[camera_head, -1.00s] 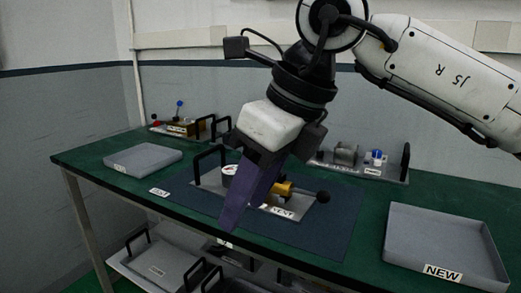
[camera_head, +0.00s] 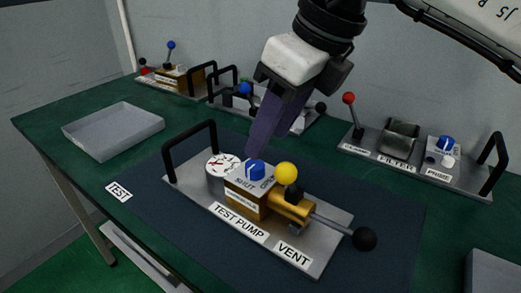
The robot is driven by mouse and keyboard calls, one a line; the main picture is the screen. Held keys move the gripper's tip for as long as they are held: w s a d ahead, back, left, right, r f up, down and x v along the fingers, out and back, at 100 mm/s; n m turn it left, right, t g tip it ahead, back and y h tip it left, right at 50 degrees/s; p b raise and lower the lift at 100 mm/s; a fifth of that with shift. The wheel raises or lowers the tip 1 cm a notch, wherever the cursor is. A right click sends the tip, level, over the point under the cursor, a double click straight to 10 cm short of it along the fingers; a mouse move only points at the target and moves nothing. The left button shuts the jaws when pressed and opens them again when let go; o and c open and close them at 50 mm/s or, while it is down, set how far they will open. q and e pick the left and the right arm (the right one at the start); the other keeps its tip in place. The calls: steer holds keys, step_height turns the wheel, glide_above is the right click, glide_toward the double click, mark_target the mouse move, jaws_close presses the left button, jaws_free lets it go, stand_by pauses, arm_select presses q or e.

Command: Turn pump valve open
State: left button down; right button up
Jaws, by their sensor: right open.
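The test pump (camera_head: 262,212) sits on a grey plate on the dark blue mat, with a brass body, a round gauge (camera_head: 222,164) and a label reading TEST PUMP. A blue valve knob (camera_head: 255,169) sits on top of its block beside the words SHUT and OPEN. A yellow ball (camera_head: 287,173) and a lever with a black ball (camera_head: 364,238) are to its right. My right gripper (camera_head: 262,150) is open, its purple fingers pointing down just above and behind the blue knob. Whether a finger touches the knob I cannot tell. My left gripper is not in view.
A black handle (camera_head: 190,148) rises at the plate's left end. A grey tray (camera_head: 113,130) stands at left. The filter and prime unit (camera_head: 407,160) with a red-ball lever stands at back right. Another plate with handles (camera_head: 228,97) lies behind my gripper.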

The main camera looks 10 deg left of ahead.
mark_target(255, 165)
steer(key=x, duration=0.7)
steer(key=shift+d, duration=0.1)
steer(key=c, duration=1.1)
